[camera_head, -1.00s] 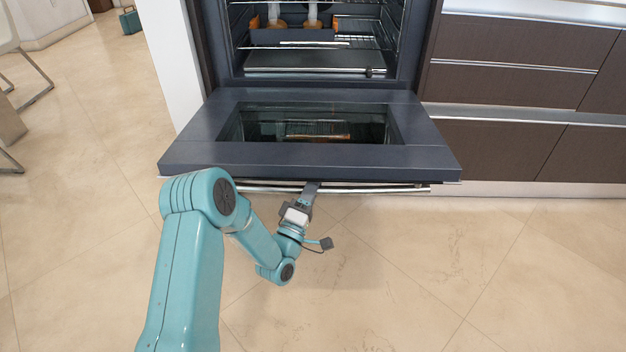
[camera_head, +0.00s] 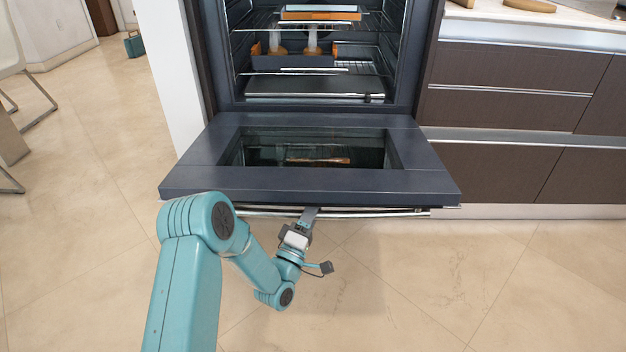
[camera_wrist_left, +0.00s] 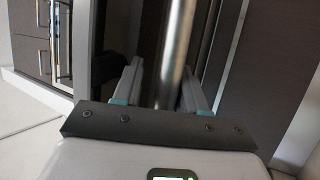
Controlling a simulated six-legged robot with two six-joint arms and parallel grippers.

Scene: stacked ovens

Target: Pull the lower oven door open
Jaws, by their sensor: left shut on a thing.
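The lower oven door (camera_head: 310,185) is dark grey with a glass window and lies folded down, close to level, in front of the open oven cavity (camera_head: 315,60). Its metal handle bar (camera_head: 375,212) runs along the door's front edge. My left gripper (camera_head: 309,214) is at the middle of this bar, shut on it. In the left wrist view the bar (camera_wrist_left: 178,50) passes between the two fingers of the left gripper (camera_wrist_left: 165,85). My right gripper is in neither view.
Brown drawers (camera_head: 510,110) stand to the right. A white panel (camera_head: 175,75) stands to the left. The tiled floor (camera_head: 450,280) in front is clear.

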